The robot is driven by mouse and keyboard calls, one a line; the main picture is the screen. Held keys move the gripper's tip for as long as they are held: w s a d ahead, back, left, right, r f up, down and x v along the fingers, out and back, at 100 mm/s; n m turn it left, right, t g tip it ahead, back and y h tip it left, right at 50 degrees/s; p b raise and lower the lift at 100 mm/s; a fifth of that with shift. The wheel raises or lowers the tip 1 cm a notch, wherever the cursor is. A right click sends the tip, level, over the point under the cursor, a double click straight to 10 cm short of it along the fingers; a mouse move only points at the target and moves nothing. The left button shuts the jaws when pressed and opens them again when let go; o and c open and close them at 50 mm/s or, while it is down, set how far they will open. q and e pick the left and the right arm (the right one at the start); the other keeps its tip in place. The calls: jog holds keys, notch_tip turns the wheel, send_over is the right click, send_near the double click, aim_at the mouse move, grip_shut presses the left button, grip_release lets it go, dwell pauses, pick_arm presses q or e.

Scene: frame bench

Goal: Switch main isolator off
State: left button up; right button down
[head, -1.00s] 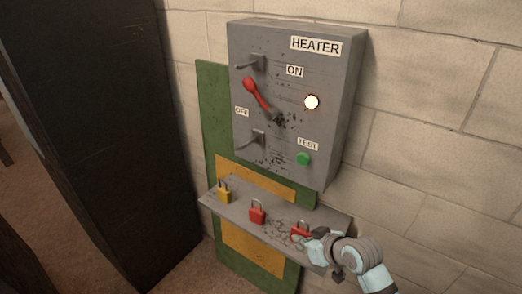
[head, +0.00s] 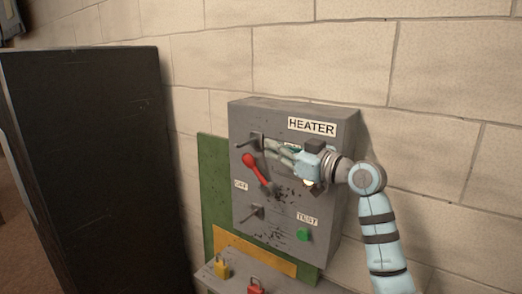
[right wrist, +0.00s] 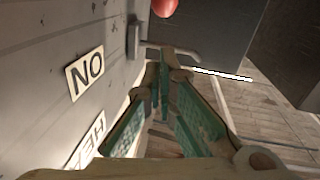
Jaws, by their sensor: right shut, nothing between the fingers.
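The grey heater box (head: 295,255) hangs on the wall. Its red lever (head: 256,168) slants up and left from its pivot, its knob above the OFF label (head: 240,185). My right gripper (head: 268,146) is in front of the upper panel, hiding the ON label in the head view. It is shut and empty, its fingertips just above the lever and beside the upper metal bracket (head: 249,142). In the right wrist view the fingertips (right wrist: 163,72) point toward the bracket (right wrist: 135,38), with the red knob (right wrist: 165,8) beyond. I cannot tell whether they touch anything. My left gripper is out of view.
A lower bracket (head: 254,213) and a green TEST button (head: 303,235) are on the panel. Below, a shelf holds a yellow padlock (head: 222,267) and a red padlock (head: 255,286). A dark cabinet (head: 85,180) stands at left. The wall right of the box is clear.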

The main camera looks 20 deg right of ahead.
aim_at(259, 175)
jog(key=shift+w+a+f+p, duration=0.1)
jog(key=shift+w+a+f, duration=0.35)
jog(key=shift+w, duration=0.3)
jog(key=shift+w+a+f+p, duration=0.1)
jog(key=shift+w+a+f, duration=0.2)
jog(key=shift+w+f, duration=0.3)
jog(key=shift+w+a+f+p, duration=0.1)
jog(key=shift+w+a+f, duration=0.3)
jog(key=shift+w, duration=0.45)
jog(key=shift+r, duration=0.15)
jog(key=shift+a+p, duration=0.15)
jog(key=shift+p, duration=0.3)
jog(key=shift+w, duration=0.2)
